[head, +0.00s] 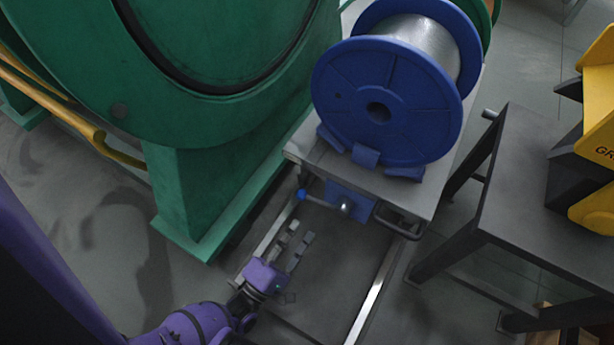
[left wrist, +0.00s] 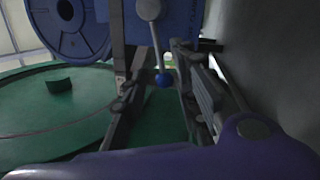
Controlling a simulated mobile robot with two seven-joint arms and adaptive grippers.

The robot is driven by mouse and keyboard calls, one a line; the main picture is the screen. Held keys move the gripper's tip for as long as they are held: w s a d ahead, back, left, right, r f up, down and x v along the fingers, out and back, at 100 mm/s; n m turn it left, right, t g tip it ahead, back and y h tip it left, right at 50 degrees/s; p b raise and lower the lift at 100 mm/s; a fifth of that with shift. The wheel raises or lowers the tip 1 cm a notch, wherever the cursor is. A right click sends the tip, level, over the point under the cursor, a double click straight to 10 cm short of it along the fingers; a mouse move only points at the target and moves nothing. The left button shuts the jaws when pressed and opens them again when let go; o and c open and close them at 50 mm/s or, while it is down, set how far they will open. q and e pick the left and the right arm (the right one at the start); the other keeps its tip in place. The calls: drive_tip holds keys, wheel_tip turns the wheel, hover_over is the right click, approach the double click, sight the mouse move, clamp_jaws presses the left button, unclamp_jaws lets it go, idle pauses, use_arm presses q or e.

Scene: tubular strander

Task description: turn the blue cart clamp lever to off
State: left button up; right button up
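The clamp lever is a metal rod with a blue ball knob (head: 301,194), set on a silver pivot (head: 346,205) at the end of the cart (head: 300,150). In the head view the rod points left from the pivot. My left gripper (head: 301,232) is open and empty, a little below the knob, its fingers pointing toward the cart end. In the left wrist view the knob (left wrist: 164,79) appears between the two spread fingers, beyond them, with the rod running to the pivot (left wrist: 149,9). I see no contact. My right gripper is not in view.
A blue spool of wire (head: 385,100) sits on the cart. A green machine housing (head: 215,190) stands close on the left. Metal rails (head: 372,295) run on the floor below the cart. A dark table (head: 540,200) with a yellow-black bin (head: 595,150) stands right.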

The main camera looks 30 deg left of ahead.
use_arm(q)
drive_tip(key=shift+v, duration=1.7)
